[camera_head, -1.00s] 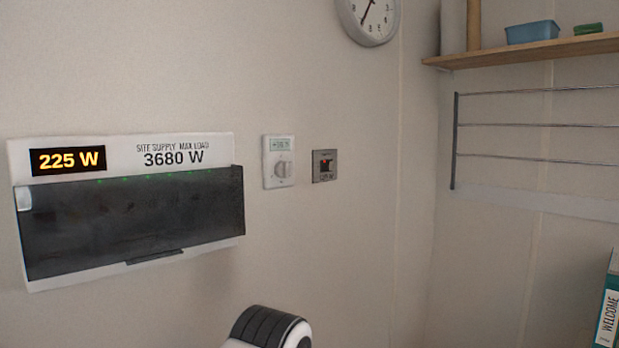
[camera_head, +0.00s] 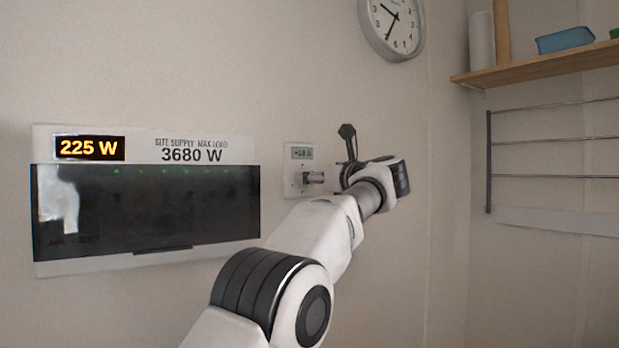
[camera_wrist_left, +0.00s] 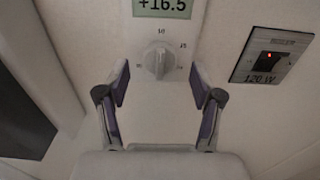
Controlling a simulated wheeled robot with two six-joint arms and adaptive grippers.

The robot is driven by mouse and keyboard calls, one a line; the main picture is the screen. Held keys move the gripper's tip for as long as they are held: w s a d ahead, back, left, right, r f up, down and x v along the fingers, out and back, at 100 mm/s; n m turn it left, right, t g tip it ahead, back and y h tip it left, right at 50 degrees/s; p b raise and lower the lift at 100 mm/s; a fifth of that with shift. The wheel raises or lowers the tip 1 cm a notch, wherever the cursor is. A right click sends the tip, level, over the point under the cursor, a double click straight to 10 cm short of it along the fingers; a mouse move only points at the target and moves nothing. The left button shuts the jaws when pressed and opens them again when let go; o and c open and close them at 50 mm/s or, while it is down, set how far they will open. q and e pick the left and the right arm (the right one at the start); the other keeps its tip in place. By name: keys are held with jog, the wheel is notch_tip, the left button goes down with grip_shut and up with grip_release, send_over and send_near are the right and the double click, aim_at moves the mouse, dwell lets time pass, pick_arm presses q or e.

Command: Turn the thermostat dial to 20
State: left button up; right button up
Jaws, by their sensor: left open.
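The white thermostat (camera_head: 292,180) is on the wall right of the supply panel. Its display (camera_wrist_left: 166,7) reads +16.5 in the left wrist view. The grey-white round dial (camera_wrist_left: 158,61) sits below the display, with small scale marks around it and its raised grip about upright. My left gripper (camera_wrist_left: 160,80) is open and empty, its fingers spread left and right below the dial, with clear space on both sides. In the head view my left gripper (camera_head: 332,158) is at the thermostat's right and partly covers the dial area. My right gripper is not in view.
A supply panel (camera_head: 145,150) left of the thermostat shows 225 W and 3680 W. A small switch plate (camera_wrist_left: 270,55) with a red light, labelled 120 W, is close on the right. A clock (camera_head: 393,25), a shelf (camera_head: 540,58) and a wire rack (camera_head: 550,149) are further right.

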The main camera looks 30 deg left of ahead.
pick_arm(q)
jog(key=x, duration=0.2)
jog(key=shift+w+a+r+p, duration=0.1)
jog(key=shift+a+p, duration=0.2)
jog(key=shift+p, duration=0.05)
jog(key=c, duration=1.1)
jog(key=shift+w+d+f+m+p, duration=0.1)
jog(key=shift+m+p, duration=5.55)
jog(key=shift+m, duration=0.35)
jog(key=shift+w+f+m+p, duration=0.1)
jog(key=shift+f+m+p, duration=0.05)
jog(key=shift+m+p, duration=5.7)
